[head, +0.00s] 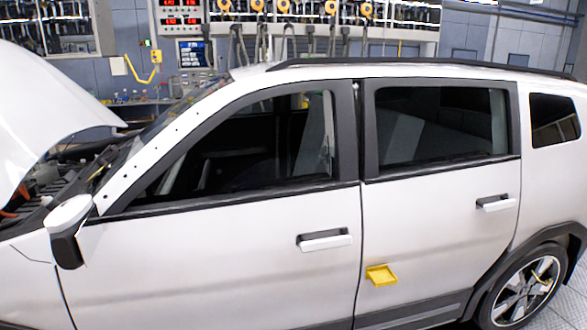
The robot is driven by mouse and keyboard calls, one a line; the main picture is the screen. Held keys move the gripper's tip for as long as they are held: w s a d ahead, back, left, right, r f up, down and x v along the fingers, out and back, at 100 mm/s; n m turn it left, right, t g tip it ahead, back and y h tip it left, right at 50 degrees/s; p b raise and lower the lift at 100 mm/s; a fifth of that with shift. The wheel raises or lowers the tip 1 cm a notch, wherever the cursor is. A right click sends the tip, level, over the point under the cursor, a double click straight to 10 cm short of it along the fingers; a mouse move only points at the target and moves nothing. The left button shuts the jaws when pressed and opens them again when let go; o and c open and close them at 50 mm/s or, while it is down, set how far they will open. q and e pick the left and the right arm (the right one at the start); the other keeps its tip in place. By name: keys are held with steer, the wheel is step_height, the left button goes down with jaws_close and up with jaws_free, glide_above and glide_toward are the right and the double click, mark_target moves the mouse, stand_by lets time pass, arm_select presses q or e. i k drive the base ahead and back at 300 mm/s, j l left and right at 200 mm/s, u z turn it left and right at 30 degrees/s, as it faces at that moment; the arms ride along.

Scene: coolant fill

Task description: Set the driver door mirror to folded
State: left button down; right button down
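The driver door mirror (69,229) is at the left of the head view, at the front corner of the white car's front door (220,255). It has a white cap on top and a dark lower housing. It stands out from the door, near the base of the windshield pillar. From this angle I cannot tell its exact fold angle. Neither of my grippers is in view.
The white car fills most of the view, with its hood (45,110) raised at the left. A yellow piece (381,275) sticks out low on the rear door (430,225). A workbench and hanging hoses stand behind the car. Floor shows at the lower right.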

mark_target(75, 247)
steer(key=k+j+u, duration=0.9)
steer(key=i, duration=0.1)
